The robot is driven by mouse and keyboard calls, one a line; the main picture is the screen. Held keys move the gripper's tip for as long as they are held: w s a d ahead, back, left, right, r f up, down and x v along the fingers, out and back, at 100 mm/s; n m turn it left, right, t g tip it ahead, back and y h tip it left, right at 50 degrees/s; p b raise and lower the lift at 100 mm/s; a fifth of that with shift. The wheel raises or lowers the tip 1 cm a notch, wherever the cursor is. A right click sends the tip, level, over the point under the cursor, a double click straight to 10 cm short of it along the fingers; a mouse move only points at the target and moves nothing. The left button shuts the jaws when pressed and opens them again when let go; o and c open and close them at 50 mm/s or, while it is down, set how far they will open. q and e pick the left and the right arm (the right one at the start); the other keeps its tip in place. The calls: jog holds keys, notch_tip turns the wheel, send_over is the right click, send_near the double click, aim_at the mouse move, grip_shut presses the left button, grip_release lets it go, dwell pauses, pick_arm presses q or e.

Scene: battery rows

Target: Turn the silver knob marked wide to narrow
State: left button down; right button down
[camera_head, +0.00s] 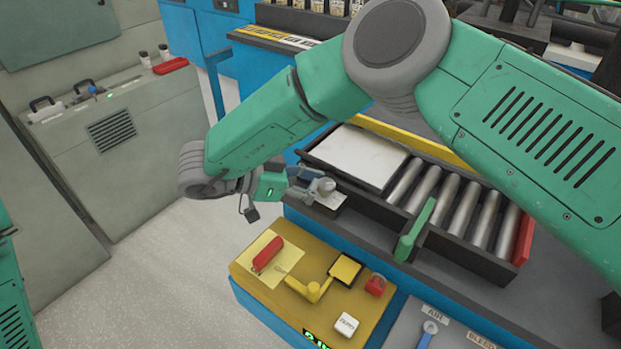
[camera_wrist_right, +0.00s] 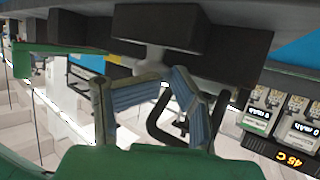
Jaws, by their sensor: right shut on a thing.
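The silver knob (camera_head: 325,185) sits at the left end of the dark roller tray, beside a small pale label plate (camera_head: 331,202) whose words are too small to read. My right gripper (camera_head: 313,186) reaches it from the left and is shut on it. In the right wrist view, the blue-grey fingers of the gripper (camera_wrist_right: 153,84) stand either side of the grey knob (camera_wrist_right: 152,62), which juts from a dark block. The fingers partly hide the knob, and its setting cannot be read. My left gripper is out of view.
A yellow panel (camera_head: 240,264) with a red handle (camera_head: 267,254), a yellow lever (camera_head: 311,289) and a red button (camera_head: 376,284) lies below my right gripper. A green lever (camera_head: 414,232) stands to the right, in front of the rollers (camera_head: 438,192). Pale floor is free at the left.

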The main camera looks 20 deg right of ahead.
jog(key=shift+s+d+f, duration=0.2)
jog(key=shift+s+f, duration=0.05)
jog(key=shift+s, duration=0.05)
jog(key=c, duration=1.1)
grip_release()
jog(key=shift+s+d, duration=0.1)
jog(key=shift+c, duration=0.2)
jog(key=shift+s+d+r, duration=0.15)
jog(key=shift+r, duration=0.05)
jog(key=shift+d, duration=0.2)
jog(key=shift+w+a, duration=0.15)
jog(key=shift+w, duration=0.05)
jog(key=shift+a, duration=0.4)
jog(key=shift+r, duration=0.1)
